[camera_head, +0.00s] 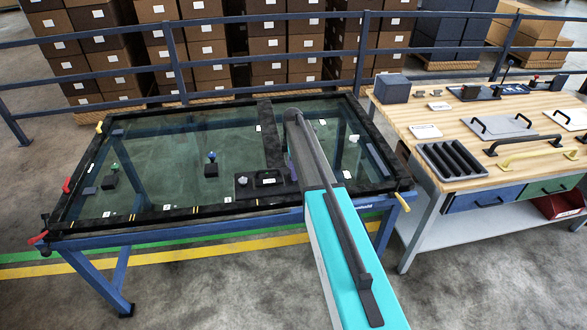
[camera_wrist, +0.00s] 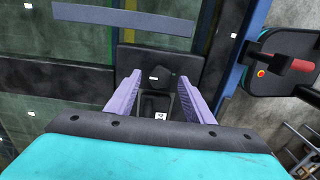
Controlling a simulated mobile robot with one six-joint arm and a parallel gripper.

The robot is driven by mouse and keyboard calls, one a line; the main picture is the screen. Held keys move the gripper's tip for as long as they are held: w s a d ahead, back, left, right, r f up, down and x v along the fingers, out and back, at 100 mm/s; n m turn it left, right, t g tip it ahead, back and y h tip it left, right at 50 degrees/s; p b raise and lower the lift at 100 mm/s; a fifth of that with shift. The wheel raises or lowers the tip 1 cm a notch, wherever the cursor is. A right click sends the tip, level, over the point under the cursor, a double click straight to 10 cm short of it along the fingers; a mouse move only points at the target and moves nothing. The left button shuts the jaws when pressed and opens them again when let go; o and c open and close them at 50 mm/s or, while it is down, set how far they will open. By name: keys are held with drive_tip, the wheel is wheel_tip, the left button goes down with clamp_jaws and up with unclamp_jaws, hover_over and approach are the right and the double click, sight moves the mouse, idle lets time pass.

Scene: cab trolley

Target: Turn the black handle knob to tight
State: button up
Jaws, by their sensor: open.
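In the wrist view a black handle knob (camera_wrist: 164,83) stands on a dark square plate, between and just beyond the two purple fingers of my gripper (camera_wrist: 160,79). The fingers are apart, with a gap on each side of the knob; I cannot tell how far above it they are. A white tag (camera_wrist: 153,78) shows by the knob and another (camera_wrist: 161,115) lies closer to the palm. In the head view a dark plate (camera_head: 243,192) lies at the front of the glass-topped table, partly behind my arm. No tight mark is readable.
The glass table's black frame (camera_head: 170,213) carries red and yellow handles on its edges. A green knob (camera_head: 115,168) and a blue knob (camera_head: 211,157) stand left on the glass. A wooden workbench (camera_head: 455,115) with handles and a slotted tray (camera_head: 449,160) stands right.

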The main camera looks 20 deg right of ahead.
drive_tip(key=shift+f, duration=0.35)
drive_tip(key=c, duration=1)
drive_tip(key=shift+c, duration=0.2)
